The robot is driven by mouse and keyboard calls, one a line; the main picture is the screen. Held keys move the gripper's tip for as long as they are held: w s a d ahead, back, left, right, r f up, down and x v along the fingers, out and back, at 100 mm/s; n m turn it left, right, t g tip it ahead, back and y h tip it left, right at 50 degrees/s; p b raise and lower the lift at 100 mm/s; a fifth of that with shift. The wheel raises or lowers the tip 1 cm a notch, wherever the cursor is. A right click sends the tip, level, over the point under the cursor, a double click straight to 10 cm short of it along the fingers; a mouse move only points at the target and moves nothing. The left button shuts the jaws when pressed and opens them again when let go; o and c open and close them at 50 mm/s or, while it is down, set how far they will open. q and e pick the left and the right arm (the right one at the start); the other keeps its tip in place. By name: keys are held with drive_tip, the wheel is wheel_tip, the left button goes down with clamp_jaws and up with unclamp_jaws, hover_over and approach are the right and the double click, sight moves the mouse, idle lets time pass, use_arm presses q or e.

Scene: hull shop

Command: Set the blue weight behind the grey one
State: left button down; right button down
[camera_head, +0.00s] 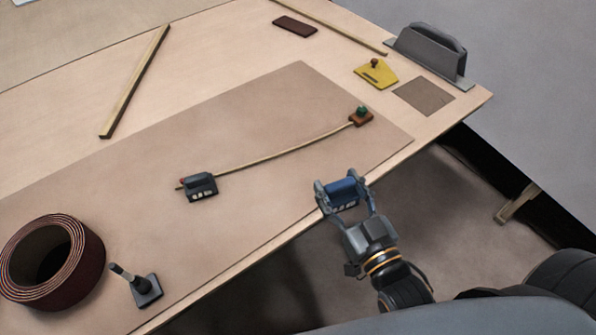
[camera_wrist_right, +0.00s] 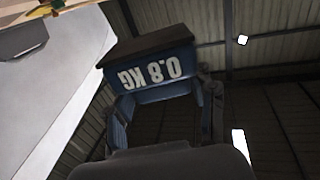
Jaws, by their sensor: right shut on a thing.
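The blue weight (camera_head: 343,190) is held between the fingers of my right gripper (camera_head: 342,194), at the front edge of the table. In the right wrist view the blue weight (camera_wrist_right: 150,72) fills the space between the fingers and its marking reads 0.8 KG upside down. The grey weight (camera_head: 199,186) stands on the brown mat, at the left end of a thin curved wooden strip (camera_head: 275,157). My right gripper is to the right of the grey weight and apart from it. My left gripper does not show.
A tape roll (camera_head: 82,262) and a small dark stand (camera_head: 143,290) are at the front left. A yellow piece (camera_head: 375,74) and a grey tool (camera_head: 431,56) lie far right.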

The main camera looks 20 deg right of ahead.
drive_tip(key=shift+s+a+n+g+y, duration=0.1)
drive_tip(key=shift+a+n+g+y, duration=0.1)
drive_tip(key=shift+a+n+y, duration=0.4)
drive_tip(key=shift+w+a+n+g+y, duration=0.1)
drive_tip(key=shift+a+n+g+y, duration=0.2)
drive_tip(key=shift+y, duration=0.5)
drive_tip(key=shift+s+a+n+g+y, duration=0.1)
drive_tip(key=shift+a+n+y, duration=0.15)
drive_tip(key=shift+n+y, duration=0.35)
drive_tip(key=w+f, duration=0.3)
drive_tip(key=w, duration=0.1)
drive_tip(key=w+f, duration=0.3)
drive_tip(key=w, duration=0.2)
drive_tip(key=w+f, duration=0.3)
drive_tip(key=w, duration=0.1)
drive_tip(key=shift+w+a+f, duration=0.1)
drive_tip(key=shift+w+a, duration=0.1)
drive_tip(key=shift+a, duration=0.05)
drive_tip(key=shift+w+f, duration=0.2)
drive_tip(key=shift+f, duration=0.4)
drive_tip(key=shift+w+f, duration=0.15)
drive_tip(key=shift+f, duration=0.95)
drive_tip(key=shift+f, duration=0.2)
